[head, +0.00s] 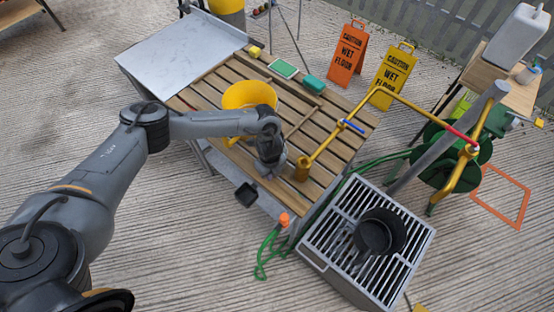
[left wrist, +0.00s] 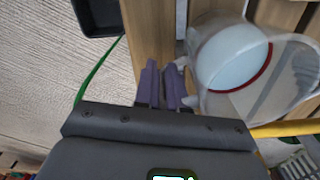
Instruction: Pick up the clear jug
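The clear jug (left wrist: 225,62) is see-through with a red line around it. It stands at the right of the left wrist view, over the wooden slats. My left gripper (left wrist: 160,68) has its two fingers close together, with only a narrow gap and nothing seen between them. The fingertips are right beside a pale projecting part of the jug; I cannot tell whether they touch. In the head view my left gripper (head: 270,165) is low over the front edge of the slatted table (head: 325,130), and the jug is largely hidden there. My right gripper is not in view.
A yellow bucket (head: 249,95) stands behind the gripper. A yellow pipe (head: 328,145) rises from the table just right of it. A black container (head: 246,194) is below the front edge. A grill (head: 345,225) with a black pot (head: 380,231) stands front right.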

